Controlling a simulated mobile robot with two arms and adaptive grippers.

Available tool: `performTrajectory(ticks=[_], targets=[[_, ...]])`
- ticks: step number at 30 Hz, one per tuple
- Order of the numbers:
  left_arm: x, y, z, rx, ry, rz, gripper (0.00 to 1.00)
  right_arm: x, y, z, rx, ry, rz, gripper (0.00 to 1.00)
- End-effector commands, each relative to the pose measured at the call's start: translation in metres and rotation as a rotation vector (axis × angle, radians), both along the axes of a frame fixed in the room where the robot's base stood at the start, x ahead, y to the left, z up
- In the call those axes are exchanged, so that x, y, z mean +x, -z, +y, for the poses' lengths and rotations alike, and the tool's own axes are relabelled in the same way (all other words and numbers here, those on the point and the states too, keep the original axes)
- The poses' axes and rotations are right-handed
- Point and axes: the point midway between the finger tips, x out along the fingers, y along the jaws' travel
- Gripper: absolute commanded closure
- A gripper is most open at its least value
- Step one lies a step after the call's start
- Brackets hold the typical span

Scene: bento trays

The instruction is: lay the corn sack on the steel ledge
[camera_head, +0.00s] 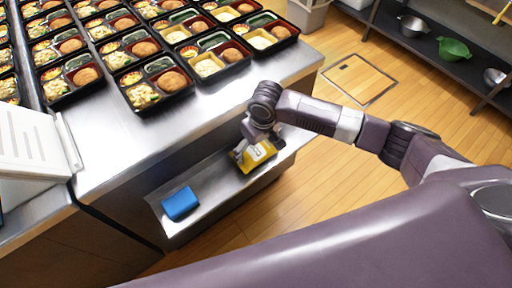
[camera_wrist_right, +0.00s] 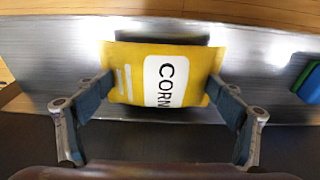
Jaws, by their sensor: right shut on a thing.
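The corn sack (camera_wrist_right: 130,60) is a yellow packet with a white label reading CORN. In the head view the corn sack (camera_head: 262,153) is at the steel ledge (camera_head: 222,183), towards its right end. My right gripper (camera_head: 248,148) is shut on the sack, and in the right wrist view its two fingers (camera_wrist_right: 160,92) press on the sack's left and right sides. A dark shadow lies behind the sack on the ledge in the wrist view. I cannot tell whether the sack touches the ledge. My left gripper is not in view.
A blue block-like item (camera_head: 180,203) lies on the ledge, left of the sack. Several filled bento trays (camera_head: 150,103) stand on the steel counter above. A white slotted device (camera_head: 30,140) is at the left. Bare ledge shows between the blue item and the sack.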

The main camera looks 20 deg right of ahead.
Motion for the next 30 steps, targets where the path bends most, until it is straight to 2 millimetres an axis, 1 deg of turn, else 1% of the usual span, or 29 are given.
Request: performTrajectory(ticks=[5, 6, 9, 17, 20, 23, 30], targets=[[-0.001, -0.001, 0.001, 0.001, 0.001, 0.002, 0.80, 0.000, 0.001, 0.001, 0.001, 0.000, -0.001, 0.49], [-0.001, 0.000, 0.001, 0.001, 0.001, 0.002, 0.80, 0.000, 0.002, 0.000, 0.001, 0.000, 0.001, 0.09], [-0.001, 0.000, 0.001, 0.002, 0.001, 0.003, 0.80, 0.000, 0.002, 0.000, 0.001, 0.000, 0.000, 0.00], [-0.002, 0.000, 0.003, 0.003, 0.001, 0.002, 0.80, 0.000, 0.001, 0.000, 0.000, 0.000, 0.000, 0.00], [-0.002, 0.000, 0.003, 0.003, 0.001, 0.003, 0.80, 0.000, -0.004, 0.000, 0.000, 0.000, -0.001, 0.00], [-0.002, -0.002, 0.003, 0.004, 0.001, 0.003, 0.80, -0.002, -0.017, 0.000, 0.001, -0.001, -0.002, 0.00], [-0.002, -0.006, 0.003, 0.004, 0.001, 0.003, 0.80, -0.009, -0.068, -0.003, 0.002, -0.002, -0.003, 0.00]])
